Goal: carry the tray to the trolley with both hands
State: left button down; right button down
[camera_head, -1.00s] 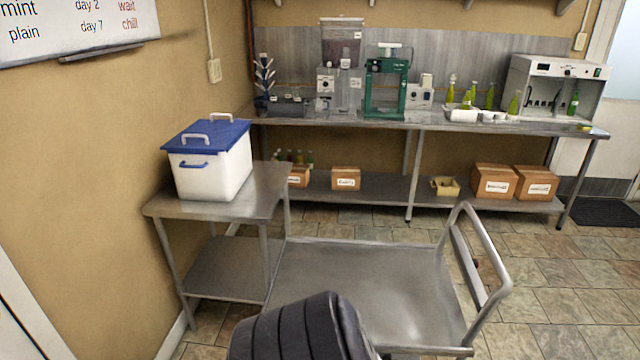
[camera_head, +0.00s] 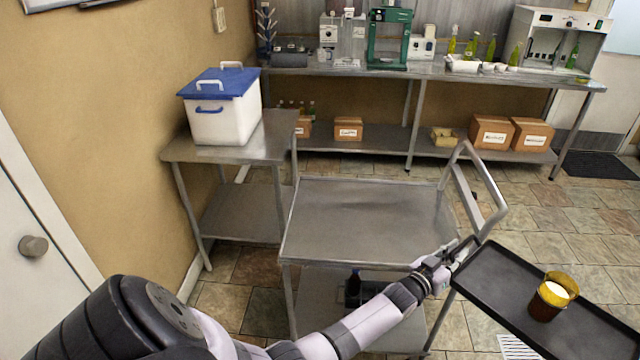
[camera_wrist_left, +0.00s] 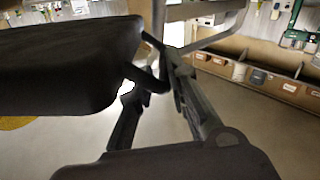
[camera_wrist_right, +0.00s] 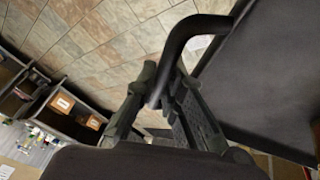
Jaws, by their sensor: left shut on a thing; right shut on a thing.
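The black tray (camera_head: 495,275) is at the lower right of the head view, held off the floor beside the trolley's right end. An amber cup (camera_head: 551,298) with pale contents stands upright on it. My left gripper (camera_head: 452,253) is shut on the tray's near-left handle; the handle loop shows between its fingers in the left wrist view (camera_wrist_left: 155,85). My right gripper (camera_wrist_right: 160,90) is shut on the other handle, seen only in the right wrist view, with the tray (camera_wrist_right: 270,80) beside it. The steel trolley (camera_head: 370,215) has a bare top and a raised push handle on its right.
A side table (camera_head: 190,150) with a white, blue-lidded bucket (camera_head: 222,115) adjoins the trolley's left. A dark item (camera_head: 354,285) is on the trolley's lower shelf. A long bench (camera_head: 440,72) with equipment and bottles stands behind. Floor at right is open.

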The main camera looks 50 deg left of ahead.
aim_at(370, 235)
jog(key=k+l+u, duration=0.15)
jog(key=u, duration=0.75)
jog(key=i+l+u, duration=0.65)
jog(key=l, duration=0.15)
